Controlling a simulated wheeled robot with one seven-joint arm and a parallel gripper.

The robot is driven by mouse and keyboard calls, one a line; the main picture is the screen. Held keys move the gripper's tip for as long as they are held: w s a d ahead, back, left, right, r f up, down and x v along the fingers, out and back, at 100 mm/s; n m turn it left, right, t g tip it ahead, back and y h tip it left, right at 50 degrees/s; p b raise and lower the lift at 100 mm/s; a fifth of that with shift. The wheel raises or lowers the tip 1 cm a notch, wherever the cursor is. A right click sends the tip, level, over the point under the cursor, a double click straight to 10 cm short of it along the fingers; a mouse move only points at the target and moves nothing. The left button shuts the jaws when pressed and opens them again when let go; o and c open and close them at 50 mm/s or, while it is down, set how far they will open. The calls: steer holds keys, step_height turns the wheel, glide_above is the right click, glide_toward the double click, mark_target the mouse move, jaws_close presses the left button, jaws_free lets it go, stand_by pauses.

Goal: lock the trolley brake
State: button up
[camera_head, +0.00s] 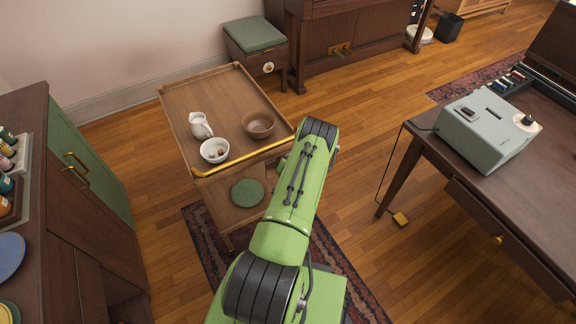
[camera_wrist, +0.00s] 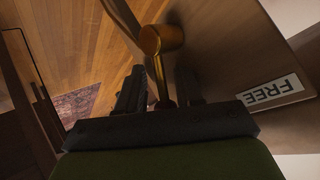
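The wooden two-tier trolley (camera_head: 213,98) stands ahead in the head view, with a brass push handle (camera_head: 250,157) along its near edge. In the wrist view a brass lever with a thick round knob (camera_wrist: 162,39) stands out beside a brown wooden panel (camera_wrist: 225,45). A white label (camera_wrist: 270,92) reading FREE, upside down, is on that panel. My gripper (camera_wrist: 160,93) is open, with its dark fingers either side of the lever's thin stem (camera_wrist: 160,80). Whether a finger touches the stem is unclear. In the head view my green arm hides the gripper and the lever.
On the trolley's top are a white jug (camera_head: 200,126), a white bowl (camera_head: 214,151) and a brown bowl (camera_head: 258,124). A green round item (camera_head: 247,193) lies on its lower shelf. A cabinet (camera_head: 62,190) stands left, a desk (camera_head: 455,165) right.

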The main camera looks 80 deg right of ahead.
steer(key=shift+a+f, duration=0.1)
steer(key=p+v, duration=0.1)
steer(key=v, duration=1.4)
steer(key=shift+a, duration=0.25)
steer(key=shift+s, duration=0.1)
